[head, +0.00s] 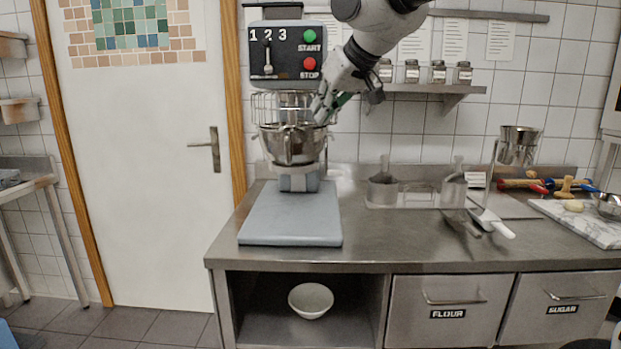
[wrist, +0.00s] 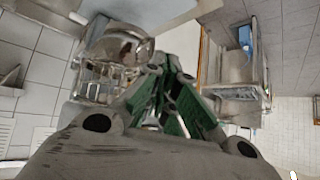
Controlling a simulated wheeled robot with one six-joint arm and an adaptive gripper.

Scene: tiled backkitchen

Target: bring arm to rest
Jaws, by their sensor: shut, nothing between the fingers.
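My gripper (head: 322,108) hangs at the right side of the mixer's metal bowl (head: 290,147), in front of the wire guard (head: 275,107). Its green-padded fingers point down and to the left; whether they touch the bowl or guard I cannot tell. In the wrist view my gripper (wrist: 163,68) shows with its fingers drawn together at the tips and nothing between them. The mixer's shiny bowl (wrist: 122,45) is just left of the fingertips there. My arm comes down from the top of the head view.
The mixer (head: 290,229) stands on the steel counter (head: 370,248). A wall shelf (head: 440,88) with several jars is right of my arm. Scoops (head: 485,222), a marble board (head: 580,222) and a steel container (head: 518,145) are farther right. A white bowl (head: 311,300) sits below.

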